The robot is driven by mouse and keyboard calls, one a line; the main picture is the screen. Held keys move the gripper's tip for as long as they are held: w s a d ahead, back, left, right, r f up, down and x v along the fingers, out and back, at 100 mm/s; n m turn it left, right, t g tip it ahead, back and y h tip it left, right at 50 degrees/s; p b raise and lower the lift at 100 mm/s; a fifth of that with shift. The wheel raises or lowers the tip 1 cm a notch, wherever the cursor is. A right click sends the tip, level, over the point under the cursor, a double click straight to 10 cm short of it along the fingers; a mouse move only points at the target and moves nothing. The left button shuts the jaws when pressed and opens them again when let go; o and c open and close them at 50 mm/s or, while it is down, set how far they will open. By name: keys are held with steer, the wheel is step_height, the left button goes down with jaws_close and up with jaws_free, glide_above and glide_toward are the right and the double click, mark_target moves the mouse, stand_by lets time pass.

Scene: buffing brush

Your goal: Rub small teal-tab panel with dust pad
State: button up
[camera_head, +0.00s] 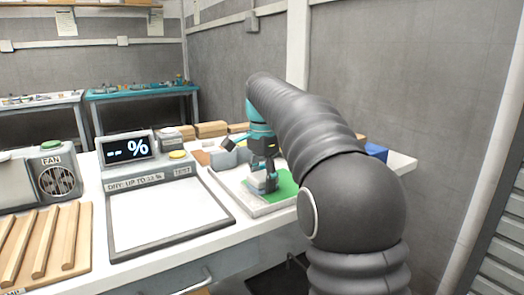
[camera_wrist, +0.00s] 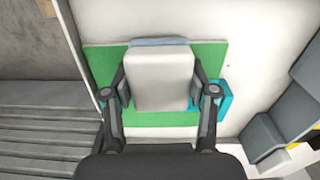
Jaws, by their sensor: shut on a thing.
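My gripper (camera_wrist: 160,98) is shut on a light grey block-shaped pad (camera_wrist: 160,78), the dust pad, in the wrist view. The pad is over a green panel (camera_wrist: 105,62) with a teal tab (camera_wrist: 225,97) at its right side. Whether the pad touches the panel is hard to tell. In the head view my gripper (camera_head: 266,184) points down at the green panel (camera_head: 286,186), which lies on a white tray (camera_head: 262,210). The pad is small there and partly hidden by my gripper, and my arm covers the area to the right.
Farther left are a fan box (camera_head: 58,174) and a slatted wooden rack (camera_head: 45,250). Grey bins (camera_wrist: 270,138) stand close by in the wrist view. A blue box (camera_head: 376,151) is partly behind my arm.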

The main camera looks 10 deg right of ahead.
steer(key=shift+a+r, duration=0.2)
steer(key=shift+a, duration=0.05)
step_height(320, 180, up, 4)
steer(key=shift+d+r, duration=0.1)
steer(key=shift+r, duration=1.85)
steer(key=shift+s, duration=0.1)
